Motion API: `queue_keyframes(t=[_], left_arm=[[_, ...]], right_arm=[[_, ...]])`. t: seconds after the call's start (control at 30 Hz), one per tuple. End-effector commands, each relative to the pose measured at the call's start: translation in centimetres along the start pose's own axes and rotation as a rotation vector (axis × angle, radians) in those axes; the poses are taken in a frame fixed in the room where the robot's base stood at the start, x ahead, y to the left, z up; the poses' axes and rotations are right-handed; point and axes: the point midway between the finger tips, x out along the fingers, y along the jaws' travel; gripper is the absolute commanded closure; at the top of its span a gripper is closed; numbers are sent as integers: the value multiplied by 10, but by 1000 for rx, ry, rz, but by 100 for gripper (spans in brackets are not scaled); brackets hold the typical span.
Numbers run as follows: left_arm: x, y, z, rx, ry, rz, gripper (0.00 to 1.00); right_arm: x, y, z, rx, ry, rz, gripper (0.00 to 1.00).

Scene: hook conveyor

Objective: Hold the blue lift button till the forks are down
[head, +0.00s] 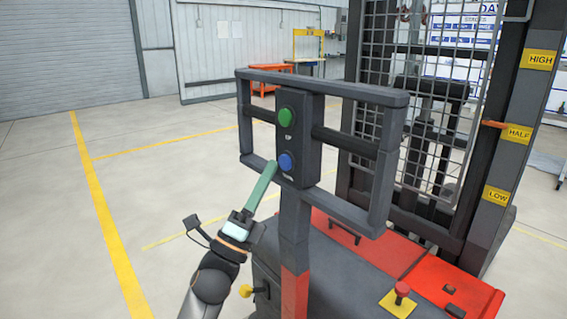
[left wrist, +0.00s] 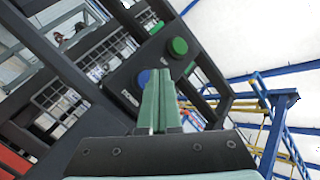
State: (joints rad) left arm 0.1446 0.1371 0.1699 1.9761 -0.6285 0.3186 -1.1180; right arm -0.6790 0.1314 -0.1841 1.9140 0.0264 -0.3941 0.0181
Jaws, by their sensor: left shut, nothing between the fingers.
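The blue button (head: 286,161) is the lower one on the dark control box (head: 299,135) in the handle frame, below a green button (head: 285,117). My left gripper (head: 270,165) is shut and empty, its green fingers pointing up with the tips just left of the blue button. In the left wrist view the shut fingers (left wrist: 158,80) cover part of the blue button (left wrist: 143,77). I cannot tell whether they touch it. An orange pointer (head: 493,124) on the mast is at the HALF label (head: 519,133), above the LOW label (head: 496,195). The forks cannot be made out.
The dark handle frame (head: 386,185) surrounds the control box. The red truck body (head: 330,240) carries a red knob on a yellow plate (head: 401,298). A wire mesh guard (head: 418,110) stands behind. The floor at left is clear.

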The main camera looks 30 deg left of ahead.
Motion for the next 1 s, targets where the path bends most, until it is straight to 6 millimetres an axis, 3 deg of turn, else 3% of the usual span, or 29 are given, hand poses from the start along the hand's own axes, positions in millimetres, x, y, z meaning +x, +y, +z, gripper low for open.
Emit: queue_keyframes(t=[1.0], left_arm=[[6, 4, -4, 0, 0, 0, 100]], right_arm=[[2, 0, 3, 0, 0, 0, 26]])
